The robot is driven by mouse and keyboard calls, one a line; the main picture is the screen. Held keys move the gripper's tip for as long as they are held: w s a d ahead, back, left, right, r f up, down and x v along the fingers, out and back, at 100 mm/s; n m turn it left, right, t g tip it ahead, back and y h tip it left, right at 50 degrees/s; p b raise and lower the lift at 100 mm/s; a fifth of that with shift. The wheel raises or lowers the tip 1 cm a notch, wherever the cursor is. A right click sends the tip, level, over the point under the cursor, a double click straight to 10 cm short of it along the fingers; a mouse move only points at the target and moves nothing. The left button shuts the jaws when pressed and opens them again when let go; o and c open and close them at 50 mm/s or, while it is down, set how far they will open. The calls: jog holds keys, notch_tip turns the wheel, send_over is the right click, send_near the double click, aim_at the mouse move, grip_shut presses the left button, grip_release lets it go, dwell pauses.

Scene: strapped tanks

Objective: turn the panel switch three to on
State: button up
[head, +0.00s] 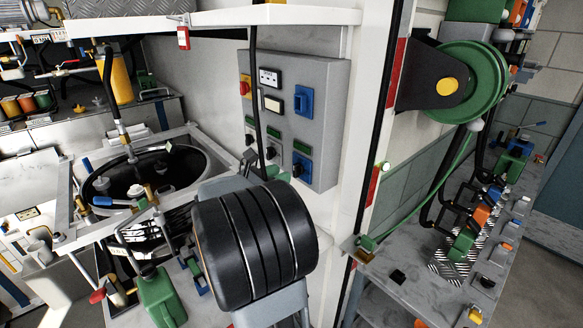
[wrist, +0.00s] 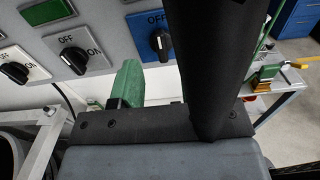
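The grey wall panel (head: 325,105) carries a lower row of three rotary switches. The third switch, on a blue plate (head: 302,168), is at the right end of that row. In the wrist view its blue plate (wrist: 148,26) is marked OFF, and its dark knob (wrist: 161,43) stands nearly upright in the picture. My gripper (head: 267,168) is just below the row, with its green fingers apart and nothing seen between them. In the wrist view one green finger (wrist: 127,85) shows below and left of the blue switch. The other finger is hidden behind a black cable.
The black cable (head: 254,80) hangs in front of the panel and crosses the wrist view (wrist: 225,60) close to the camera. The second switch (wrist: 75,60) and first switch (wrist: 13,72) sit left of the third. A white post (head: 365,130) stands right of the panel.

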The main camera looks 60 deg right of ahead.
aim_at(294, 168)
jog(key=shift+p+x, duration=0.35)
jog(key=shift+x, duration=2.05)
jog(key=shift+c, duration=0.4)
grip_shut()
